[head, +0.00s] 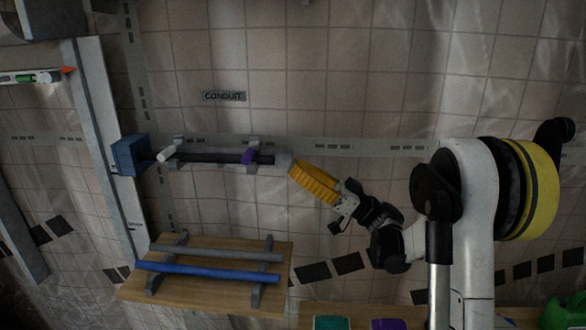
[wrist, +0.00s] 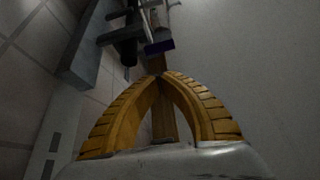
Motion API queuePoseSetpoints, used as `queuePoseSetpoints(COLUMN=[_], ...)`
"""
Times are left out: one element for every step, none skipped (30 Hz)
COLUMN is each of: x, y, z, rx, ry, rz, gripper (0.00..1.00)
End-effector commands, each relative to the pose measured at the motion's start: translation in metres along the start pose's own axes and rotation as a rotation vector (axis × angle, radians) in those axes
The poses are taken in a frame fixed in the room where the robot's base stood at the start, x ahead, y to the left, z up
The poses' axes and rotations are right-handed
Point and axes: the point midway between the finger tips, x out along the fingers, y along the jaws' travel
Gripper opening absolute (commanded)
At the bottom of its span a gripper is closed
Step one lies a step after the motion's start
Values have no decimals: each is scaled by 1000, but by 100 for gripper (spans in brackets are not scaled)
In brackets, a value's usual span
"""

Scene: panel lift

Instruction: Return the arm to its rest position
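My arm reaches in from the right in the head view, bent at the wrist. My gripper (head: 293,167) has ribbed yellow fingers and points up and left. Its tips are close to the grey fitting (head: 283,160) at the right end of a dark wall-mounted rod (head: 212,158); I cannot tell whether they touch. In the wrist view, the gripper's fingers (wrist: 160,76) curve together and meet at the tips, with nothing clearly held between them. A purple clip (wrist: 160,47) shows just beyond the tips.
The rod runs from a blue box (head: 130,155) with a white handle (head: 165,154), under a "CONDUIT" label (head: 223,96). Below, a wooden board (head: 200,300) carries a blue rod (head: 210,272) and a grey rod (head: 220,252) on brackets. The tiled wall above my arm is clear.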

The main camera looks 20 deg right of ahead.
Motion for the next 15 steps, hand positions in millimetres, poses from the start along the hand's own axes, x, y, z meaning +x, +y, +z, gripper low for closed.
queuePoseSetpoints(x=[0, 0, 0, 0, 0, 0, 0, 1, 2, 5, 9, 16, 22, 29, 38], y=[0, 0, 0, 0, 0, 0, 0, 0, -1, -3, -5, -10, -14, -20, -29], z=[0, 0, 0, 0, 0, -1, 0, 0, 0, 2, 4, 9, 15, 21, 31], rx=[0, 0, 0, 0, 0, 0, 0, 2, 8, 17, 33, 60, 88, 121, 171], ry=[0, 0, 0, 0, 0, 0, 0, -2, -10, -22, -42, -80, -118, -163, -235], rz=[0, -1, -1, -1, -1, 0, -1, 0, 1, 3, 7, 15, 24, 37, 60], gripper=[0, 0, 0, 0, 0, 0, 0, 0, 0, 0, 0, 0, 0, 0, 0])
